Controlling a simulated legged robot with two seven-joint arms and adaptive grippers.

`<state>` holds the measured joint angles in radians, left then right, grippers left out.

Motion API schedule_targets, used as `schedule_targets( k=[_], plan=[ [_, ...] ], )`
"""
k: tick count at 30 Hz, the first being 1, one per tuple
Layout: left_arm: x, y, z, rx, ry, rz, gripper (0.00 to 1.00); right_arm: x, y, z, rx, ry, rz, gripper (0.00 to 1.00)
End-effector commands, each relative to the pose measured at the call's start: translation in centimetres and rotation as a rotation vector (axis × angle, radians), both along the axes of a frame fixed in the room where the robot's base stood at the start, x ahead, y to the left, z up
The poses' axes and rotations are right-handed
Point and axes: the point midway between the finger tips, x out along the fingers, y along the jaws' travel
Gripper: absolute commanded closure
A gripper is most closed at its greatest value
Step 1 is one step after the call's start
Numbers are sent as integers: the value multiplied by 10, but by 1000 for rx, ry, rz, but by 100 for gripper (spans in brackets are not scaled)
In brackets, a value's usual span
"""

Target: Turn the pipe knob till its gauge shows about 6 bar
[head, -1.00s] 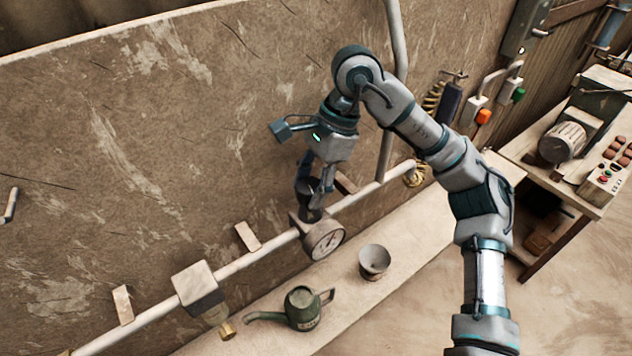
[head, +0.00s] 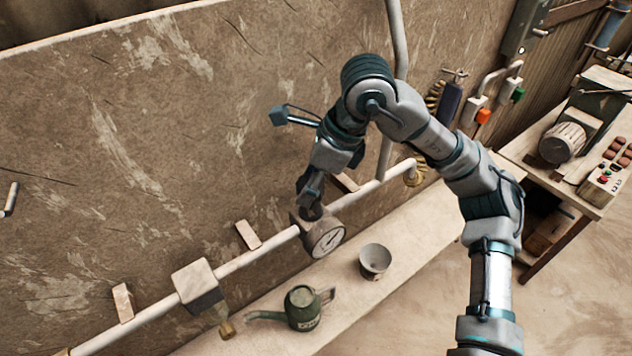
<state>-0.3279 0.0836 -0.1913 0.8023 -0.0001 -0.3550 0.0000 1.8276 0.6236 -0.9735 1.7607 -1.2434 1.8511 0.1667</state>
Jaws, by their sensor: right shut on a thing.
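The pipe knob (head: 311,212) is a dark knob on top of a block on the wall pipe, mostly hidden by my fingers. The round gauge (head: 327,240) with a pale face sits on the front of that block. Its needle shows as a thin dark line, but the numbers are too small to read. My right gripper (head: 311,200) points down from above and is shut on the knob. My left gripper is not in view.
The pipe (head: 247,260) runs along the wall, with a box-shaped fitting (head: 197,283) to the left. A green watering can (head: 302,308) and a grey cup (head: 374,261) stand on the shelf (head: 425,235) below.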

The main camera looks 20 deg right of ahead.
Motion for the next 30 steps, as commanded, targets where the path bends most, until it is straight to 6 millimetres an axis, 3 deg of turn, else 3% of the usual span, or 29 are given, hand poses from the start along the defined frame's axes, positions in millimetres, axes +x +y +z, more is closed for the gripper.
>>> schedule_targets(
  k=[20,21,23,30],
  plan=[
    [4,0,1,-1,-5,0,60,2,-1,3,13,-10,-71,86],
    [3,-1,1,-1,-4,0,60,2,-1,3,13,-10,-71,44],
    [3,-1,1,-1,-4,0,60,2,-2,3,12,-8,-70,29],
    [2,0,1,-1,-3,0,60,0,-5,2,9,-7,-68,26]
  ],
)
